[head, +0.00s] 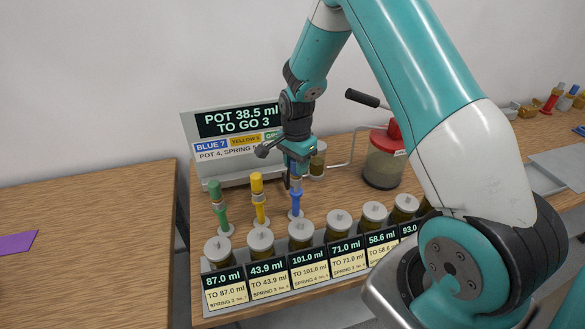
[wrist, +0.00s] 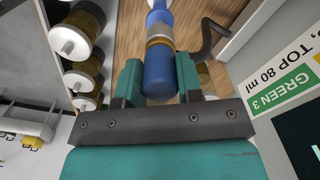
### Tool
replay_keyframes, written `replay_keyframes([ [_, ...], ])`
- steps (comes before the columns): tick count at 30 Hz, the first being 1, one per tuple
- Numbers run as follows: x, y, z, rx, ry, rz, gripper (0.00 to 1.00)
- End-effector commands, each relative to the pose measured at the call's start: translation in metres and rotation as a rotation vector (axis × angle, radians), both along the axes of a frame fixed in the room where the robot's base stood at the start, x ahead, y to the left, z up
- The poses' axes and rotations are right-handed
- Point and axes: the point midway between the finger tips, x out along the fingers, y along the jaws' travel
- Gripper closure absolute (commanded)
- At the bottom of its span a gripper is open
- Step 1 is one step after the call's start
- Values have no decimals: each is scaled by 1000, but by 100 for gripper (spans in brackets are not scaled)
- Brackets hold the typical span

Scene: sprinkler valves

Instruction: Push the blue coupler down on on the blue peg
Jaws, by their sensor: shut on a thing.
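My gripper (head: 295,172) points down over the blue peg (head: 296,204), which stands upright on a small white round base. In the wrist view, my gripper's fingers (wrist: 158,78) are shut on the blue coupler (wrist: 158,70), a smooth blue cylinder. A tan and grey band (wrist: 159,42) shows just beyond it, with more blue in line past the band. The coupler and peg look lined up. My fingers hide most of the coupler in the head view, so I cannot tell how far down it sits.
A green peg (head: 219,208) and a yellow peg (head: 258,200) stand to the left. Several lidded jars (head: 301,236) line the front behind labelled cards. A sign (head: 233,128) stands behind, and a red-lidded jar (head: 384,165) is at the right.

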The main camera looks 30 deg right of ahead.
Motion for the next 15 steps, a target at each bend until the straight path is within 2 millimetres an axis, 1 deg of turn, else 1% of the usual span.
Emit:
replay_keyframes([
  [15,0,0,-25,0,0,0,95],
])
